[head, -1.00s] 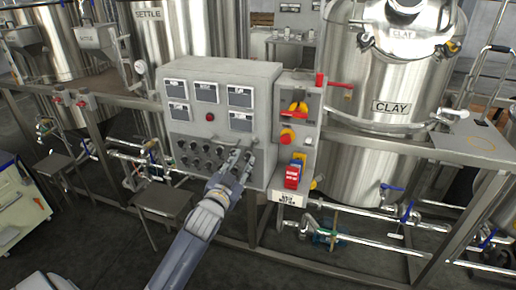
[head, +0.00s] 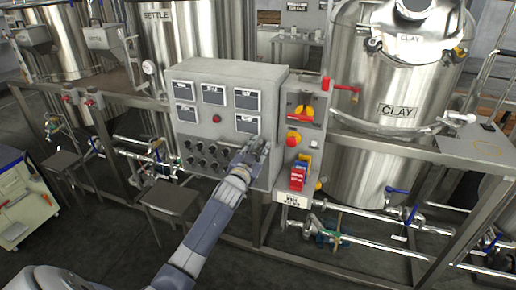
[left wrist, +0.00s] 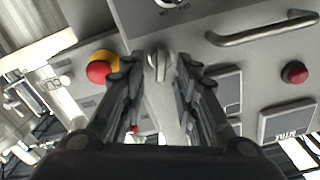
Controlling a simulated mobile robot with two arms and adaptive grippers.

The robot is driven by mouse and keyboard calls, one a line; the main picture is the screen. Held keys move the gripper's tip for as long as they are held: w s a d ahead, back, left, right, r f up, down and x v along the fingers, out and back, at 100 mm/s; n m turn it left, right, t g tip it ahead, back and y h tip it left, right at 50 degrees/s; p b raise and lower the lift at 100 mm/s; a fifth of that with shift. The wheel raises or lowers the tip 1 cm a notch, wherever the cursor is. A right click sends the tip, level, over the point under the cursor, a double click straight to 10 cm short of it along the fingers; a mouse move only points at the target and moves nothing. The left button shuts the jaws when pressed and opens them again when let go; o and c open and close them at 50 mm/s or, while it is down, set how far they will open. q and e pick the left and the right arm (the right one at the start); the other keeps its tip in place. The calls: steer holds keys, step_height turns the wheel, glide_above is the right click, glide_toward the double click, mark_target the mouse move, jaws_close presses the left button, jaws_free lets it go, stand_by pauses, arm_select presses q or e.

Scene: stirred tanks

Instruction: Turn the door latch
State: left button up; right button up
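The control box (head: 232,85) stands in the middle of the head view, with small screens, a red button and rows of dark knobs on its front. In the left wrist view a small pale metal latch (left wrist: 159,66) sits on the grey panel between my fingertips. My left gripper (head: 256,150) is at the right side of the box front and hides the latch in the head view. In the left wrist view my left gripper (left wrist: 161,64) is open, one finger on each side of the latch. I cannot tell whether they touch it. My right gripper is not in view.
A panel right of the box carries a red-and-yellow switch (head: 301,112) and a red emergency button (head: 292,139). The left wrist view shows a bar handle (left wrist: 262,29) and a red button (left wrist: 294,72) nearby. The CLAY tank (head: 390,70) stands at right, with pipes below.

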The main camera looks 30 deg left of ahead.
arm_select(q)
jaws_close()
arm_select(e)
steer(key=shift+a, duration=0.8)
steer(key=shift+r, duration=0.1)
arm_select(q)
steer(key=shift+a+r+n+p, duration=0.1)
steer(key=shift+n+p, duration=0.4)
steer(key=shift+n, duration=0.7)
steer(key=shift+s+a+n, duration=0.1)
steer(key=shift+n, duration=0.9)
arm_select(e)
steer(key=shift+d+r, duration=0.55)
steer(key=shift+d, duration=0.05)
arm_select(q)
jaws_free()
